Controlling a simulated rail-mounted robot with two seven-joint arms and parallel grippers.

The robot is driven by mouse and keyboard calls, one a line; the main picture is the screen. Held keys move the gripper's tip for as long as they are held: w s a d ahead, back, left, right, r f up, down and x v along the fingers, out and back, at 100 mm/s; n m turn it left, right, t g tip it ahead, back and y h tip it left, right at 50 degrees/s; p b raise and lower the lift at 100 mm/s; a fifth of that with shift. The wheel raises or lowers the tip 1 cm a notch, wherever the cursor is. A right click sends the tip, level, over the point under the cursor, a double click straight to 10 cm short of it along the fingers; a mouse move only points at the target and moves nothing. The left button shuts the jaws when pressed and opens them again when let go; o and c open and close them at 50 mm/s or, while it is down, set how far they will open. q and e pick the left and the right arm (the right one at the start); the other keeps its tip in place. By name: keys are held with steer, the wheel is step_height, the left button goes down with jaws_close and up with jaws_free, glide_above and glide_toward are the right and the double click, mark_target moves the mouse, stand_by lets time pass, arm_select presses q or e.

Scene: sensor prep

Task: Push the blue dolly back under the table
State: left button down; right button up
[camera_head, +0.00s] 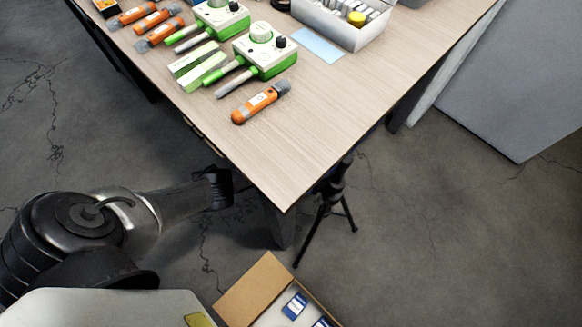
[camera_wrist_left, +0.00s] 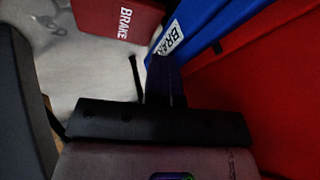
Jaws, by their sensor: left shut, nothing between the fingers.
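The blue dolly (camera_wrist_left: 205,28) shows only in the left wrist view, as a blue panel with a white BRAKE label at the upper middle. My left gripper (camera_wrist_left: 157,80) is shut and empty, with its fingers close to the blue panel's lower left end. I cannot tell whether they touch it. In the head view my left arm reaches in low beside the table (camera_head: 270,165), its dark end near the table's left edge. The dolly is not visible there. My right gripper is in neither view.
Red panels flank the blue one, a BRAKE-marked one (camera_wrist_left: 118,18) at upper left and a large one (camera_wrist_left: 270,85) at right. A black tripod (camera_head: 330,200) stands by the table corner. An open cardboard box (camera_head: 250,290) is at the bottom.

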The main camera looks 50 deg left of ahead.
arm_select(q)
steer(key=shift+s+r+p, duration=0.2)
steer(key=shift+s+p, duration=0.2)
steer(key=shift+p, duration=0.05)
steer(key=s+p, duration=0.1)
steer(key=s, duration=0.2)
steer(key=shift+r+p, duration=0.1)
steer(key=shift+p, duration=0.3)
steer(key=p+v, duration=0.8)
steer(key=v, duration=0.1)
steer(key=shift+s, duration=0.35)
steer(key=shift+w+a+r, duration=0.1)
steer(key=shift+a, duration=0.05)
